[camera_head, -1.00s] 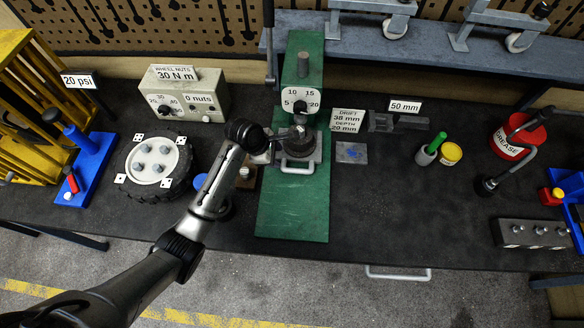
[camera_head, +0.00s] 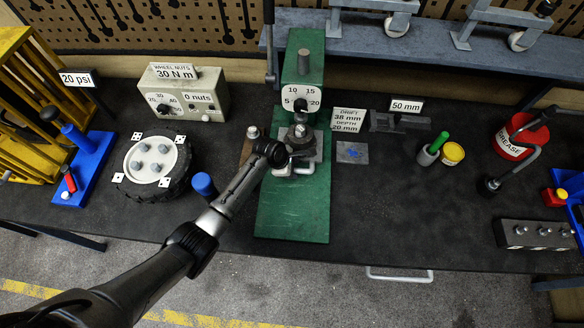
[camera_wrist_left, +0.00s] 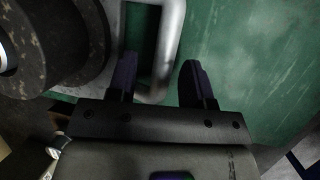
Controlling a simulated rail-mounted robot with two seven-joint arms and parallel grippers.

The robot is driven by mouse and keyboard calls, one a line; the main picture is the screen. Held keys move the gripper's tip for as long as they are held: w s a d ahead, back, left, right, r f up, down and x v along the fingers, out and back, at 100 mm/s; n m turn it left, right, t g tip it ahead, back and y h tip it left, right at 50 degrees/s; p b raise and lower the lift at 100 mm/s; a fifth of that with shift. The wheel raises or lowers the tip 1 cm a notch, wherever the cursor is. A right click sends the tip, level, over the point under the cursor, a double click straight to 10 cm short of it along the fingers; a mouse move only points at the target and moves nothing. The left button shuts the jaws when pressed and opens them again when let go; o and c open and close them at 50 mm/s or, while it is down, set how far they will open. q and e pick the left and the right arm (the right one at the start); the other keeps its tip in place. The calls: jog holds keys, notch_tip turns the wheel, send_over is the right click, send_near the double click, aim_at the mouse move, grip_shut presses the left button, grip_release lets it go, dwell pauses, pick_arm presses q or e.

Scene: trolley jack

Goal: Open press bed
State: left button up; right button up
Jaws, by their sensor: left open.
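The green press (camera_head: 302,75) stands at the back centre of the bench. Its bed is a grey metal plate (camera_head: 318,148) with a pale loop handle (camera_head: 304,170) at the front, and a dark round part (camera_head: 299,137) sits on it. My left gripper (camera_wrist_left: 160,82) is open at the handle. In the left wrist view, a bar of the loop handle (camera_wrist_left: 170,45) lies between the two fingers, with one finger over the loop's opening and the other outside it; contact cannot be told. My right gripper is not in view.
A wheel (camera_head: 155,165) and a blue-handled tool (camera_head: 204,186) lie left of the press. The bench's front right is mostly clear.

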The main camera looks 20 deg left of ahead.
pick_arm(q)
grip_shut()
dwell(0.5)
